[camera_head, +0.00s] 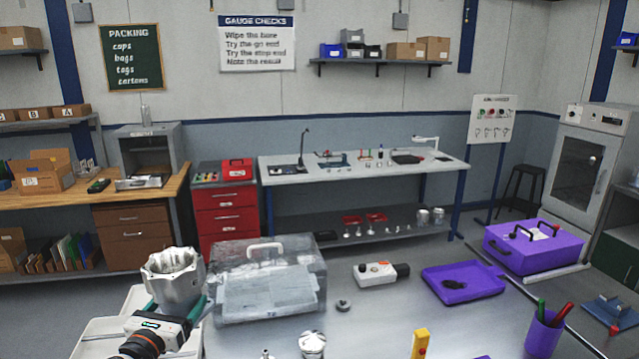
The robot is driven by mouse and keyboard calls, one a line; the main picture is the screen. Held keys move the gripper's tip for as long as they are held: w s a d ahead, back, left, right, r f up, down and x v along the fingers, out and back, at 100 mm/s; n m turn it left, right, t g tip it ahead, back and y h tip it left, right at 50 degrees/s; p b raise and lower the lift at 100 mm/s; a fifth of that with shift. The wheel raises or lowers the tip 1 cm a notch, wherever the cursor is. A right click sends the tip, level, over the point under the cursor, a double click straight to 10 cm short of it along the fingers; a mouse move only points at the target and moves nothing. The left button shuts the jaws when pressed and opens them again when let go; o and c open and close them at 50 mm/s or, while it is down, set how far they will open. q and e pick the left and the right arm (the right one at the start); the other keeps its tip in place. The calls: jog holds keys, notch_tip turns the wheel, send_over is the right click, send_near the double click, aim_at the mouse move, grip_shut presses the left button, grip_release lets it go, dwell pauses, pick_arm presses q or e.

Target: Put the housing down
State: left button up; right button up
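A silvery machined housing (173,276) with a wide, open top stands upright at the lower left. My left gripper (178,304) comes in from the bottom left. Its greenish fingertips lie on either side of the housing's lower part, and it appears shut on it. The housing's underside is hidden behind the gripper, so I cannot tell whether it touches anything below. A smaller silvery part (312,345) stands at the bottom edge of the view. My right gripper is not in view.
A clear lidded box (268,290) stands just right of the housing. A white tray (98,338) lies below and left. A white and black device (380,273), a purple tray (463,282), a purple case (532,248) and a purple pen cup (542,334) are farther right.

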pick_arm(q)
jog(key=s+d+f+m+h+b, duration=0.15)
jog(key=s+d+f+b, duration=0.35)
jog(key=s+d+f, duration=0.8)
jog(key=s+a+f+n+y+b, duration=0.1)
jog(key=s+a+n+y+b, duration=0.1)
jog(key=s, duration=1.2)
jog(key=n+y+b, duration=0.1)
jog(key=y+b, duration=0.1)
jog(key=b, duration=0.1)
jog(key=shift+f+b, duration=0.25)
jog(key=shift+b, duration=0.05)
jog(key=shift+d, duration=0.1)
